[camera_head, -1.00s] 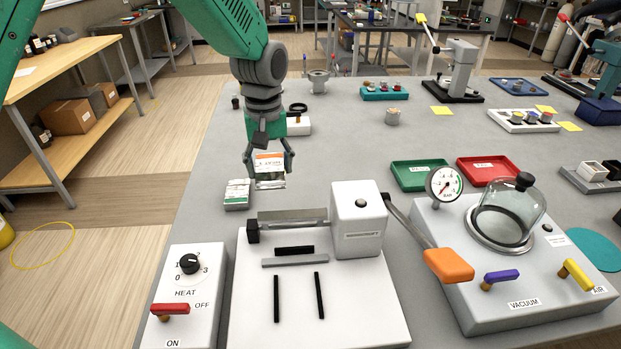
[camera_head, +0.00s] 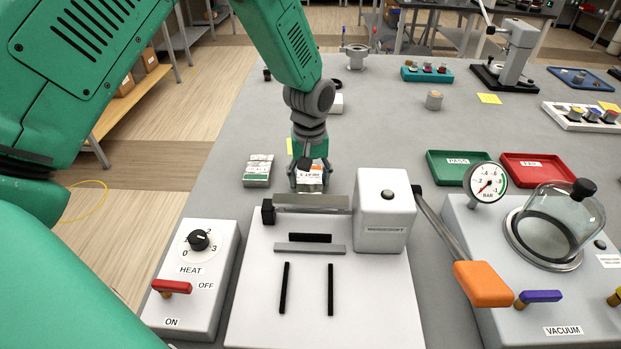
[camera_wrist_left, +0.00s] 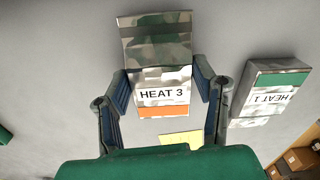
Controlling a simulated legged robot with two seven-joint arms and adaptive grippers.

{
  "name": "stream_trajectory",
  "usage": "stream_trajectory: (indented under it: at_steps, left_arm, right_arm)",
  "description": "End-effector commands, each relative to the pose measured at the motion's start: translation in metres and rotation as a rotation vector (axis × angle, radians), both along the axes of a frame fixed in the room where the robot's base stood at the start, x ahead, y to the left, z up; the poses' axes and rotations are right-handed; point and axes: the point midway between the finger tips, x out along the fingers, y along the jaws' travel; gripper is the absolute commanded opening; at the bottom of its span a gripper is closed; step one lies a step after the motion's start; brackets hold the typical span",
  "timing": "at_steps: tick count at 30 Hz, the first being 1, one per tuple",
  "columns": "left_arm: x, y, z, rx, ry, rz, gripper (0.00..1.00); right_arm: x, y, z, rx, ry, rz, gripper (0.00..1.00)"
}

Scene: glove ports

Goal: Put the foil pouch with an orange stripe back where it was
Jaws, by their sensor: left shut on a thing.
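The foil pouch with an orange stripe (camera_head: 309,183) is between the fingers of my left gripper (camera_head: 312,178), just behind the sealer's bar. In the left wrist view, the pouch (camera_wrist_left: 158,70) reads "HEAT 3", with its orange stripe on the side near my palm. The left gripper (camera_wrist_left: 165,97) is shut on it, one finger at each side edge. I cannot tell whether the pouch touches the table. My right gripper is not in view.
A green-striped pouch stack (camera_head: 258,170), marked "HEAT 1" in the left wrist view (camera_wrist_left: 270,92), lies left of the held pouch. The white sealer (camera_head: 380,215) stands in front. A yellow note (camera_wrist_left: 182,138) lies close by. A heat control box (camera_head: 195,262) is front left.

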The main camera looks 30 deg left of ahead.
Motion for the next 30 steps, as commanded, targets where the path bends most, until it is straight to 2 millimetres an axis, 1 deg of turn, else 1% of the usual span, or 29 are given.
stream_trajectory:
  at_steps: [1, 9, 10, 11, 12, 20, 23, 26, 30]
  left_arm:
    - [0.0, 0.0, -0.004, 0.0, 0.0, 0.0, 0.14]
    - [0.001, 0.0, -0.005, 0.0, -0.001, -0.001, 0.14]
    - [0.001, 0.0, -0.006, 0.0, -0.001, -0.001, 0.56]
    - [0.001, 0.0, -0.006, 0.0, -0.001, -0.001, 0.67]
    - [0.001, 0.0, -0.005, 0.0, -0.001, -0.001, 0.74]
    - [0.001, 0.0, -0.005, 0.0, -0.001, -0.001, 0.74]
    - [0.001, 0.0, -0.002, 0.001, -0.002, -0.001, 0.74]
    - [0.002, 0.0, 0.01, 0.0, -0.005, 0.0, 0.74]
    - [0.002, 0.0, 0.038, 0.001, -0.007, -0.002, 0.74]
  right_arm:
    - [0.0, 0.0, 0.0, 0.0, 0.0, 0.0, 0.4]
    - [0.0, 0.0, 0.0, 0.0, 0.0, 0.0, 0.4]
    - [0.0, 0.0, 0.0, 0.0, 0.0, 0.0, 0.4]
    - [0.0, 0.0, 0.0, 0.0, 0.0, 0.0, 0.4]
    - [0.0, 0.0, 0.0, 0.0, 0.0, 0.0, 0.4]
    - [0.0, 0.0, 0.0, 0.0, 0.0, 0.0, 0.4]
    - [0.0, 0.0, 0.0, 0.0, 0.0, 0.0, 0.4]
    - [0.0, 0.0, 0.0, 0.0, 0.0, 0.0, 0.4]
    - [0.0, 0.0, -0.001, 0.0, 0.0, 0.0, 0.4]
